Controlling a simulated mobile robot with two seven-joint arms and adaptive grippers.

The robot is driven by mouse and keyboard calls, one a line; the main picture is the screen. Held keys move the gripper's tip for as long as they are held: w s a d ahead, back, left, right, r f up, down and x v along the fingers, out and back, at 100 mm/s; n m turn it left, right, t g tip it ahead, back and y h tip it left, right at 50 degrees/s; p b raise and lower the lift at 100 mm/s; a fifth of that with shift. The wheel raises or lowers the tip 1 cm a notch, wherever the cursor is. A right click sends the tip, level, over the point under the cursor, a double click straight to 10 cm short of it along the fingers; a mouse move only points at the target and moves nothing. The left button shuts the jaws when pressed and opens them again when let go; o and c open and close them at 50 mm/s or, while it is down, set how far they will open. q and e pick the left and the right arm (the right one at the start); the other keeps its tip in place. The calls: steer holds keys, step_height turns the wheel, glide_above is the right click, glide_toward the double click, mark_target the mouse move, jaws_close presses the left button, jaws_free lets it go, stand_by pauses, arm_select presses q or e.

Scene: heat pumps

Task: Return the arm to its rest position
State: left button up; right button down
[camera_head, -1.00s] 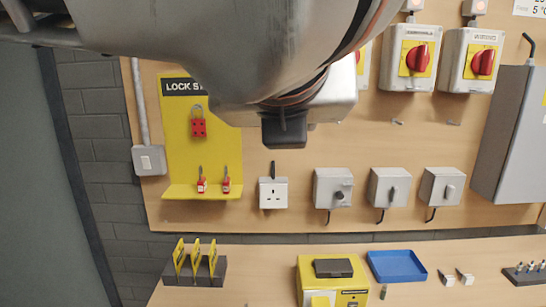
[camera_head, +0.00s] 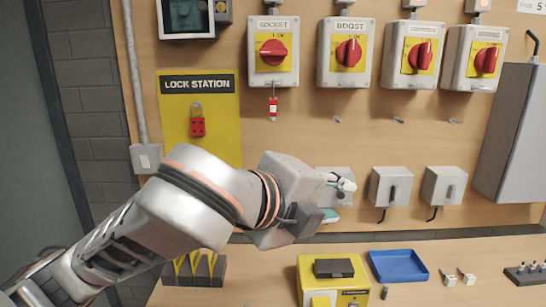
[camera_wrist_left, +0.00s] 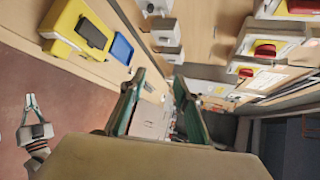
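My left arm crosses the lower left of the head view, in front of the lock station (camera_head: 200,85). Its gripper (camera_head: 336,200) is in front of the wall sockets, side-on and partly hidden by its own wrist. In the left wrist view the two green-padded fingers (camera_wrist_left: 160,108) stand apart with nothing clearly held between them. Another gripper, my right one (camera_wrist_left: 31,106), shows small at the left of that view, over the reddish floor. Its finger gap is too small to judge.
Red rotary switches, including SOCKET (camera_head: 272,52) and BOOST (camera_head: 348,50), line the board. A red padlock (camera_head: 273,107) hangs below SOCKET. A red hasp (camera_head: 197,121) hangs on the lock station. The bench holds a yellow case (camera_head: 311,274) and blue tray (camera_head: 397,266).

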arm_select(q)
steer(key=w+a+f+n+t+y, duration=0.1)
steer(key=w+a+f+n+y, duration=0.15)
steer(key=a+f+n, duration=0.75)
steer(key=w+a+f+n+t+y, duration=0.15)
steer(key=a+f+n+y, duration=0.35)
steer(key=a+f, duration=0.95)
steer(key=s+a+f+n+g+y, duration=0.5)
steer(key=s+a+f+n+y, duration=0.2)
steer(key=s+a+f, duration=1.3)
steer(key=w+d+f+n+t+h, duration=0.2)
steer(key=d+f+h, duration=0.5)
steer(key=d+f, duration=0.6)
steer(key=shift+w+d+n+t+h, duration=0.4)
steer(key=shift+d+n+t, duration=0.25)
steer(key=shift+t, duration=0.4)
